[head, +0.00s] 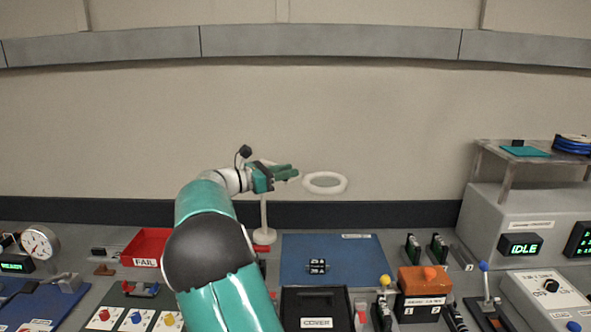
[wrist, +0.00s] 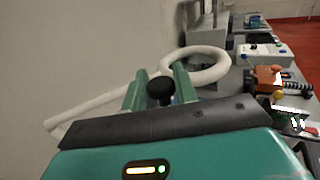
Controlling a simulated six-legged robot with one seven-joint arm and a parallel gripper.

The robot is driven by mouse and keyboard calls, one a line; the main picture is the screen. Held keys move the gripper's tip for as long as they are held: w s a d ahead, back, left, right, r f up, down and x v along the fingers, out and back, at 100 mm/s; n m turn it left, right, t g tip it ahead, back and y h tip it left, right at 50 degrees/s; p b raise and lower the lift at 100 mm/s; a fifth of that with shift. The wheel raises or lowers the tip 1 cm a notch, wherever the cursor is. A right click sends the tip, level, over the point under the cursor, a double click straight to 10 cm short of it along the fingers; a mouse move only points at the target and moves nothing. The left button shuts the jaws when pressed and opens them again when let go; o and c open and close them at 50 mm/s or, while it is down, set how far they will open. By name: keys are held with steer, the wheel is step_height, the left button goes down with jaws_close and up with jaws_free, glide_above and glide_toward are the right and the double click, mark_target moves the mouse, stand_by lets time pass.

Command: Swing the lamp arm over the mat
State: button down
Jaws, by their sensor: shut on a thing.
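The lamp has a white ring head (head: 325,183), a white post (head: 263,215) and a pale arm that shows in the wrist view (wrist: 95,109). In the wrist view the ring (wrist: 222,69) lies just beyond my fingers. My gripper (head: 296,173) is shut on a black knob (wrist: 160,91) at the lamp arm, beside the ring. The blue mat (head: 355,258) lies flat on the bench, right of the post, with a small dark module (head: 317,267) on it. In the head view the ring appears higher than the mat; its exact overhang cannot be told. My gripper hides part of the lamp arm.
A red FAIL tray (head: 147,244) is left of my arm. A black COVER box (head: 317,308) stands in front of the mat, and an orange-topped unit (head: 420,281) to its right. A grey cabinet with a shelf (head: 515,210) stands at the right. The air above the mat is clear.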

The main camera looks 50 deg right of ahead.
steer(key=shift+w+a+m+g, duration=0.3)
steer(key=shift+a+m+g, duration=0.15)
steer(key=shift+a, duration=0.2)
steer(key=c, duration=1.1)
jaws_free()
steer(key=v, duration=1.3)
steer(key=shift+w+a+r, duration=0.15)
steer(key=shift+w+a, duration=0.15)
